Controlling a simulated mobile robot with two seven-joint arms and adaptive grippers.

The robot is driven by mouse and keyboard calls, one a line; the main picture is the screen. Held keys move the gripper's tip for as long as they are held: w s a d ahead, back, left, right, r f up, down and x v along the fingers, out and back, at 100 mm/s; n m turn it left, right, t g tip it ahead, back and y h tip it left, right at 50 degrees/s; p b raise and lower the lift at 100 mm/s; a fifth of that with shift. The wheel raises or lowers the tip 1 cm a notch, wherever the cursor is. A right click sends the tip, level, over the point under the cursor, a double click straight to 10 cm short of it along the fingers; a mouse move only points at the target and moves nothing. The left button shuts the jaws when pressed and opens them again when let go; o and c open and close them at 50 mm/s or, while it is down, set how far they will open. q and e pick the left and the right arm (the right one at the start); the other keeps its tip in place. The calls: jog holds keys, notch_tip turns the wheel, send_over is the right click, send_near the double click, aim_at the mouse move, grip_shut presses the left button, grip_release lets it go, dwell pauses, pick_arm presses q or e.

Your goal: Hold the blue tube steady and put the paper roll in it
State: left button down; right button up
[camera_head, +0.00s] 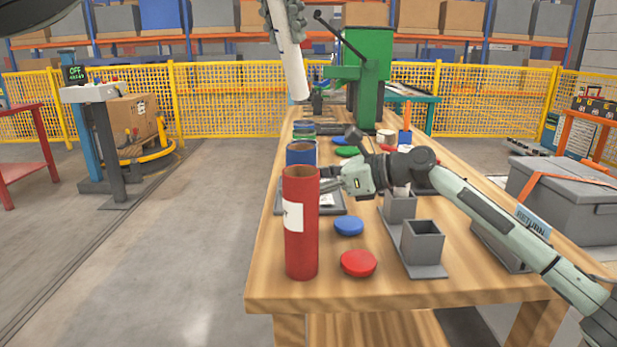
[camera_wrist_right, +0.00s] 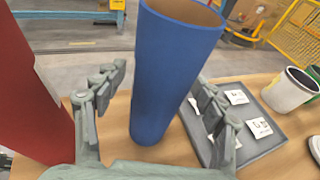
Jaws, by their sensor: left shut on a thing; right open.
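The blue tube (camera_head: 301,154) stands upright on the table, partly hidden behind the red tube (camera_head: 300,240) in the head view. In the right wrist view the blue tube (camera_wrist_right: 168,80) is between my right gripper's spread fingers, its open top facing up. My right gripper (camera_head: 328,178) is open around it; contact is unclear. My left gripper (camera_head: 284,14) is shut on the white paper roll (camera_head: 293,72) at the top of the head view. The roll hangs slightly tilted, its lower end above the blue tube in the picture.
The red tube stands close to my right gripper. A blue lid (camera_head: 348,226) and a red lid (camera_head: 358,263) lie beside it. A grey tray (camera_wrist_right: 250,140) with cards is right of the blue tube. Grey square holders (camera_head: 422,243) and a green press (camera_head: 370,75) are on the table.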

jog(key=shift+c, duration=0.2)
jog(key=c, duration=1.2)
pick_arm(q)
notch_tip(320, 180, down, 11)
jog(key=c, duration=1.1)
grip_release()
jog(key=v, duration=1.2)
pick_arm(e)
jog(key=o, duration=1.2)
